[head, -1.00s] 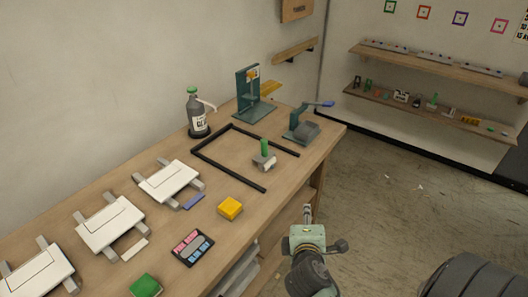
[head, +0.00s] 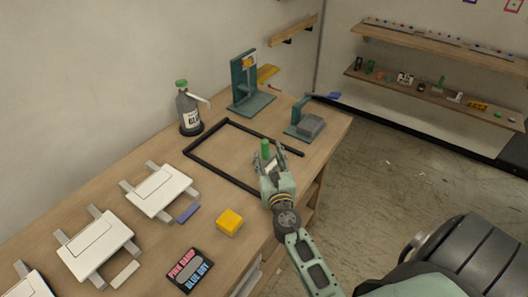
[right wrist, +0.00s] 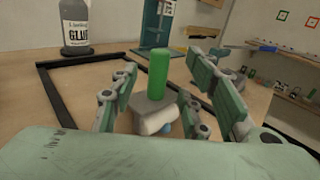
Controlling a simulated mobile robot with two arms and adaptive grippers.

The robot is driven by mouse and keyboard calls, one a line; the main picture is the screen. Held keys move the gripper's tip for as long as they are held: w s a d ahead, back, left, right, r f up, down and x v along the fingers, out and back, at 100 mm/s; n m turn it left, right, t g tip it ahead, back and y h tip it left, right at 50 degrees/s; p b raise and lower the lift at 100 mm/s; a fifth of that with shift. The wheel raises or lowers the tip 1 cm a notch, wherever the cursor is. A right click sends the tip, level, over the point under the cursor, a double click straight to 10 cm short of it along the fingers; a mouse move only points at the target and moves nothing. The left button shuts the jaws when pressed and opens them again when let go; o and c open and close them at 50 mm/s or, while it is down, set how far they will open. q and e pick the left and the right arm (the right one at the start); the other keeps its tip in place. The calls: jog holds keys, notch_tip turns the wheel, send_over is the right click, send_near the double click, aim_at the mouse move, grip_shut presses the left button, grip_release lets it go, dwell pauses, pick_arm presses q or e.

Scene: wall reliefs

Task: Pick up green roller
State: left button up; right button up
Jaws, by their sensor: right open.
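The green roller, a green upright handle (head: 265,149) on a grey block with a pale roll below, stands on the workbench inside the black frame's open side. In the right wrist view its green handle (right wrist: 158,73) rises between my open fingers. My right gripper (head: 268,160) is open at the roller, with its fingers on either side of it in the right wrist view (right wrist: 165,95); no grip on it shows. The roller's lower part is mostly hidden by my gripper in the head view. My left gripper is not in view.
A black frame (head: 213,169) lies around the roller's area. A glue bottle (head: 188,110), a teal press (head: 247,92) and a teal stapler-like tool (head: 308,122) stand behind. A yellow block (head: 229,221) and white clamped boards (head: 160,193) lie nearer on the bench.

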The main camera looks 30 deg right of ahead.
aim_at(266, 151)
jog(key=shift+x, duration=0.75)
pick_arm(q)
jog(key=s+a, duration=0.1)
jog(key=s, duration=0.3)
pick_arm(e)
jog(key=shift+x, duration=0.8)
jog(key=shift+w+d+f, duration=0.25)
jog(key=shift+w+f, duration=0.1)
jog(key=shift+w, duration=0.35)
jog(key=shift+w+d+r, duration=0.1)
jog(key=shift+w, duration=0.2)
jog(key=c, duration=0.9)
grip_shut()
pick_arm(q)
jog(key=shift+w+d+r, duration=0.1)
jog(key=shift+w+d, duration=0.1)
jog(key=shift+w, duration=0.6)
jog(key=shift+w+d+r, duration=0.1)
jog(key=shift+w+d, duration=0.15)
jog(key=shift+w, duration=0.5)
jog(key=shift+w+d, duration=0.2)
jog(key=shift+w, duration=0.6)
